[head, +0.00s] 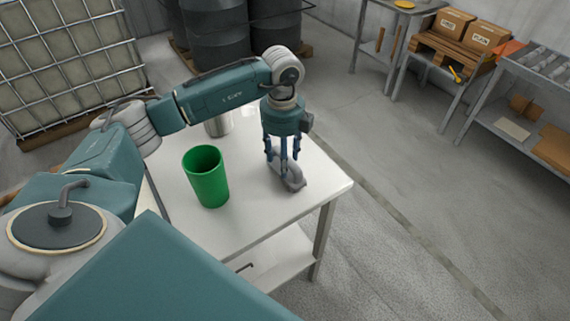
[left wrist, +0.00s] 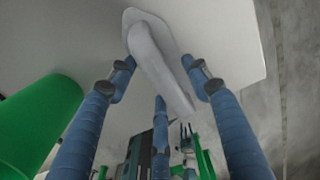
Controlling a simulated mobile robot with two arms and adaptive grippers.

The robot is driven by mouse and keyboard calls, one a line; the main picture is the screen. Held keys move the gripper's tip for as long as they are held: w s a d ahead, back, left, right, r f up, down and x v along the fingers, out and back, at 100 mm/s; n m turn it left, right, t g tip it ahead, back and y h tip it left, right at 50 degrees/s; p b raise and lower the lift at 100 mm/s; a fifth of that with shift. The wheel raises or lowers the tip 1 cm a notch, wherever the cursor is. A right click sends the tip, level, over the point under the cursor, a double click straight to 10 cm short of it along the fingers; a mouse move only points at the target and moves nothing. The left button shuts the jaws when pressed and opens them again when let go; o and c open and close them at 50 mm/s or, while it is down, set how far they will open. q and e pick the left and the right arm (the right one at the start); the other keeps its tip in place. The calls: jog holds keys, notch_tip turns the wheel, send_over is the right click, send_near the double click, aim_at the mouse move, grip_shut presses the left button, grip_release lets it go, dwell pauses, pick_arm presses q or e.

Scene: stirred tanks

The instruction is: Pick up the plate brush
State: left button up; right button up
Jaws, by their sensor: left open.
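The plate brush (head: 293,183) is a grey block with a raised handle. It lies on the white table (head: 250,225) near the right edge. My left gripper (head: 282,160) points down over it, with its blue fingers spread. In the left wrist view the brush (left wrist: 155,60) shows between the open fingers of the gripper (left wrist: 158,75), its handle reaching toward the camera. The fingertips are around the brush; I cannot tell whether they touch it. In the head view the fingers partly hide the brush. My right gripper is not in view.
A green cup (head: 206,177) stands on the table left of the brush, and shows in the left wrist view (left wrist: 35,120). A metal vessel (head: 218,127) stands behind, partly hidden by my arm. Dark drums (head: 213,38) stand beyond the table. The floor to the right is clear.

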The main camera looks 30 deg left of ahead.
pick_arm(q)
grip_shut()
notch_tip(320, 180, up, 20)
dwell(0.7)
